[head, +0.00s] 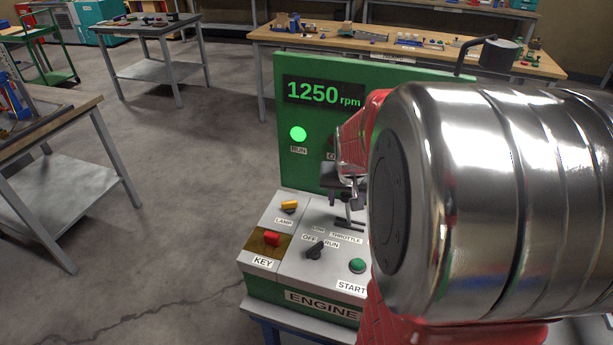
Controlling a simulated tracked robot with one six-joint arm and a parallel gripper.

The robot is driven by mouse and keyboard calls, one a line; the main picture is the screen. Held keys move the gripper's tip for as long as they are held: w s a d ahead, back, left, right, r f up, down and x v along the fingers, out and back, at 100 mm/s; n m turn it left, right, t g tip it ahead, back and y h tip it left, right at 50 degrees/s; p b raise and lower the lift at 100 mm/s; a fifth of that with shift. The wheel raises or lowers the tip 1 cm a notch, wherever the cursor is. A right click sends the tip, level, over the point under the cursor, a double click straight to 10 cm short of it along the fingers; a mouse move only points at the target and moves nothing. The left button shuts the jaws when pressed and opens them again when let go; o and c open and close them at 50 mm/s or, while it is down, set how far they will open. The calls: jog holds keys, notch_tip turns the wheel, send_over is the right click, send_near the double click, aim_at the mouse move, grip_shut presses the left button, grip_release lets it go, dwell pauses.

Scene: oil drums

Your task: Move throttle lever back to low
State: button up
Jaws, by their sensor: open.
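The engine panel (290,262) is a green box with a light grey top. Its display (324,93) reads 1250 rpm in green, and the RUN light (298,134) glows green. The THROTTLE label (346,238) is on the panel top, with a smaller label to its left that seems to read LOW. My gripper (345,196) is open, with its dark fingers over the throttle slot (348,222). The throttle lever is at or behind the fingers and I cannot make it out clearly. I cannot tell whether the fingers touch it. My arm hides the panel's right part.
Near the throttle are a yellow LAMP switch (289,205), a red key (271,238), a black OFF/RUN knob (315,250) and a green START button (357,265). Workbenches (410,46) stand behind and at left. The floor (180,180) left of the panel is clear.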

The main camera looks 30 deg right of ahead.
jog(key=shift+x, duration=1.1)
grip_shut()
